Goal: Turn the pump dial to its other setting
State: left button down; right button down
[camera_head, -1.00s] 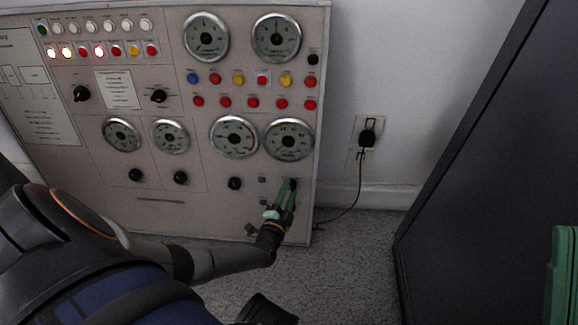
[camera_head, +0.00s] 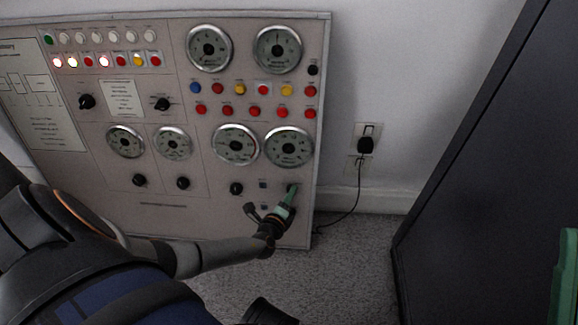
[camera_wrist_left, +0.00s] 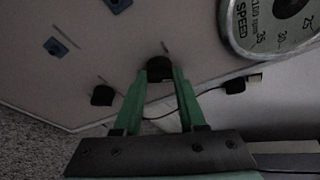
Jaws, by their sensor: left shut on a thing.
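The pump dial, as best I can tell, is a small black knob (camera_head: 292,188) low at the right of the panel (camera_head: 206,215). In the left wrist view the black knob (camera_wrist_left: 159,68) sits between the two green fingertips. My left gripper (camera_head: 289,195) reaches it from below and is shut on it, covering part of it. Its pointer and the setting marks are too dark and small to read. At the right edge of the head view a green part, seemingly my right gripper (camera_head: 567,275), is cut off by the frame.
A dark cabinet (camera_head: 480,180) stands at the right. A black plug (camera_head: 365,145) with a cord is in the wall outlet beside the panel. More black knobs (camera_head: 236,188) and round gauges (camera_head: 289,146) crowd the panel near the gripper. Carpet floor lies below.

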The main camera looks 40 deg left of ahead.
pick_arm(q)
jog(key=shift+w+r+m+g+p, duration=0.1)
jog(key=shift+m+g+p, duration=0.15)
jog(key=shift+m+p, duration=0.45)
jog(key=shift+w+r+m+g+p, duration=0.1)
jog(key=shift+m+g+p, duration=0.15)
jog(key=shift+m, duration=0.75)
pick_arm(e)
jog(key=shift+d+r, duration=0.1)
jog(key=shift+r, duration=1.15)
pick_arm(q)
jog(key=shift+y, duration=0.3)
pick_arm(e)
jog(key=shift+r, duration=0.1)
pick_arm(q)
jog(key=c, duration=0.5)
grip_release()
jog(key=shift+s+f, duration=0.1)
jog(key=shift+s, duration=0.1)
pick_arm(e)
jog(key=shift+s+d, duration=0.15)
